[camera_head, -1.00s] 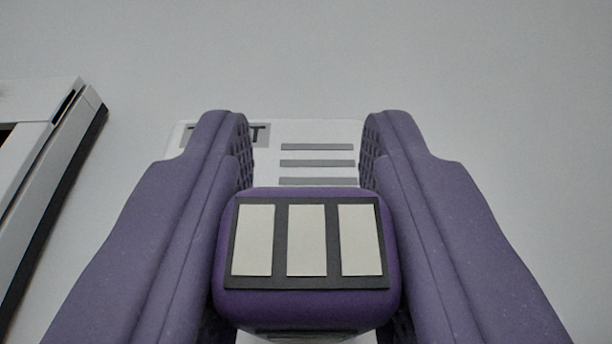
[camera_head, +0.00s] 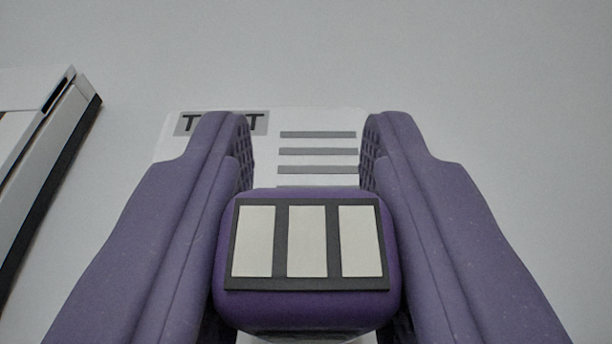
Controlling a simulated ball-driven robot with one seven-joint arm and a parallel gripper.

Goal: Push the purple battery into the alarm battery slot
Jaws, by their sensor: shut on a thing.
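The purple battery (camera_head: 306,309) is between the two purple fingers of my gripper (camera_head: 306,190), low in the middle of the picture. My gripper is shut on it. The battery's end faces the camera and shows a dark panel with three pale contact strips. Beyond the fingers is a white plate (camera_head: 262,165) with a dark grey label, partly hidden by the left finger, and several grey bars. The battery hides the lower part of this plate. I cannot tell whether the plate belongs to the alarm. No battery slot is visible.
A white object with a black edge (camera_head: 50,165) stands at the left side of the picture, apart from my gripper. The plain grey-white surface (camera_head: 480,70) behind and to the right is clear.

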